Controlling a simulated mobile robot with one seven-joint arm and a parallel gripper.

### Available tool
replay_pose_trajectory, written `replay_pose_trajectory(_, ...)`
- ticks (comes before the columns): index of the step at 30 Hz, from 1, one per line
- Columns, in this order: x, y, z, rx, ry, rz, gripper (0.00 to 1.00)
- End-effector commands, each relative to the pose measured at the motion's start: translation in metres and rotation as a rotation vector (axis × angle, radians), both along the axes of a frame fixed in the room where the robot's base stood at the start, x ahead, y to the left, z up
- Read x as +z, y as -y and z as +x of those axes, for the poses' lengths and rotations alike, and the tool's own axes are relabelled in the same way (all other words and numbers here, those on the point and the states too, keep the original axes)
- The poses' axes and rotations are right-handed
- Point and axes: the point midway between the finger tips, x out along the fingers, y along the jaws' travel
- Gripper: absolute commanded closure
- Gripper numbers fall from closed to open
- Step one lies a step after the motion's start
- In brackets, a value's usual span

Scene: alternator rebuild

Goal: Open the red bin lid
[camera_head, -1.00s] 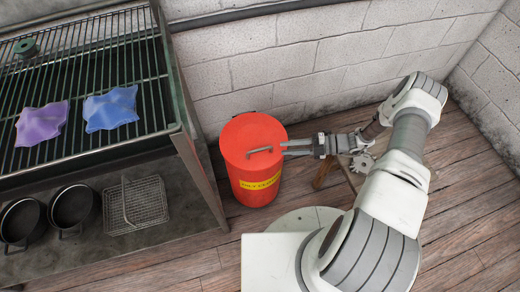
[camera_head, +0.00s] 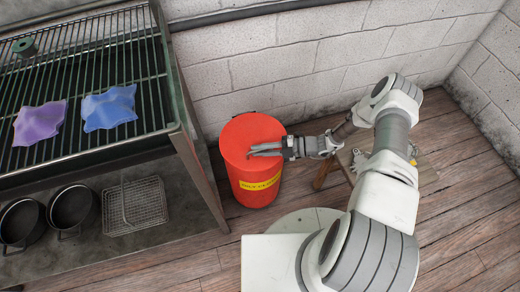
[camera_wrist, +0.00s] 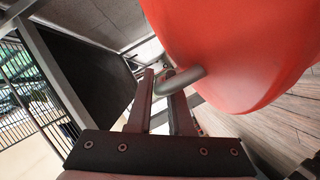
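The red bin (camera_head: 256,185) stands on the floor against the wall, with a yellow label on its front. Its round red lid (camera_head: 238,134) is shut on it. My gripper (camera_head: 267,149) is over the lid from the right, its two fingers at the lid handle and a gap showing between them. In the wrist view, the grey curved handle (camera_wrist: 184,80) crosses over the fingertips in front of the red lid (camera_wrist: 235,45). Whether the fingers touch the handle cannot be told. The fingers hide most of the handle in the head view.
A metal rack (camera_head: 150,95) with a purple cloth (camera_head: 39,122) and a blue cloth (camera_head: 109,108) stands left of the bin. Black pots (camera_head: 72,207) and a wire basket (camera_head: 135,205) are on its lower shelf. A small wooden stool (camera_head: 427,178) stands behind my arm.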

Motion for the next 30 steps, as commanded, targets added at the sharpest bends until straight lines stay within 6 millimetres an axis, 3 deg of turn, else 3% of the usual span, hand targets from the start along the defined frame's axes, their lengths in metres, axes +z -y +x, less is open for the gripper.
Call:
replay_pose_trajectory(3, 0.0001, 0.0002, 0.0001, 0.0, 0.0, 0.0, 1.0)
replay_pose_trajectory(30, 0.0002, 0.0008, 0.0004, -0.001, 0.001, -0.001, 1.0)
